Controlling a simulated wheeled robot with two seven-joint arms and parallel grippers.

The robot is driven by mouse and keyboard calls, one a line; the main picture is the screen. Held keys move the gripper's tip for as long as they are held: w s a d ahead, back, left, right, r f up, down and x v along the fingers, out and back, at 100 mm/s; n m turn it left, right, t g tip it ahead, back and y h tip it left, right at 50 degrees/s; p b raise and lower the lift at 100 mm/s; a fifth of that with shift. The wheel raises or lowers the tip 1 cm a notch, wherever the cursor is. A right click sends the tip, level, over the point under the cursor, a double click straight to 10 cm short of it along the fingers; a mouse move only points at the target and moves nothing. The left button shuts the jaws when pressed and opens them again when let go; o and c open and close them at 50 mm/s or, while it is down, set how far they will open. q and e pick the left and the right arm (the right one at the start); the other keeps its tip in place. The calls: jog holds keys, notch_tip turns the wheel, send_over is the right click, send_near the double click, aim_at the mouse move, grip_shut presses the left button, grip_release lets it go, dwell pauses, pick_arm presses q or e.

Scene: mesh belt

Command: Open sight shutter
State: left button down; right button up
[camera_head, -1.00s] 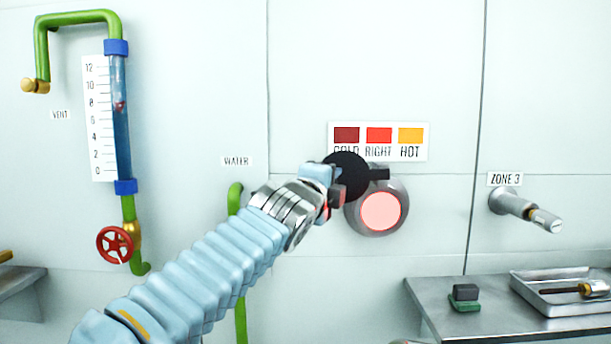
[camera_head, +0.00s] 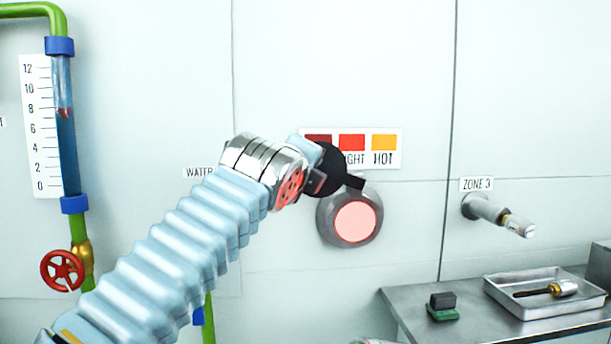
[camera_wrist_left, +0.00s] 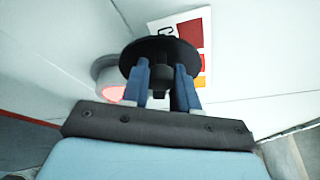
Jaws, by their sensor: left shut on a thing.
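The sight port (camera_head: 354,222) is a grey round housing on the wall with a glowing pinkish-red window, fully uncovered in the head view. The black round shutter (camera_head: 328,168) stands above and left of the window, by its dark hinge piece. My left gripper (camera_head: 312,168) is at the shutter's left side. In the left wrist view its blue fingers (camera_wrist_left: 160,85) are closed around a part under the black shutter disc (camera_wrist_left: 150,55). The red window (camera_wrist_left: 113,94) shows behind the fingers. The right gripper is not in view.
A COLD/RIGHT/HOT colour card (camera_head: 384,150) is on the wall behind the shutter, partly covered. The ZONE 3 fitting (camera_head: 497,214) sticks out at right. A metal shelf (camera_head: 400,300) holds a tray (camera_head: 500,292) and a small block (camera_head: 443,306). A gauge with a red valve wheel (camera_head: 62,270) is at left.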

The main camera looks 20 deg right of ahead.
pick_arm(q)
jog(key=shift+s+d, duration=0.1)
dwell(0.4)
jog(key=c, duration=0.9)
grip_release()
jog(key=b+v, duration=0.4)
jog(key=v, duration=0.9)
jog(key=shift+s+a+r+b, duration=0.25)
jog(key=shift+b, duration=0.1)
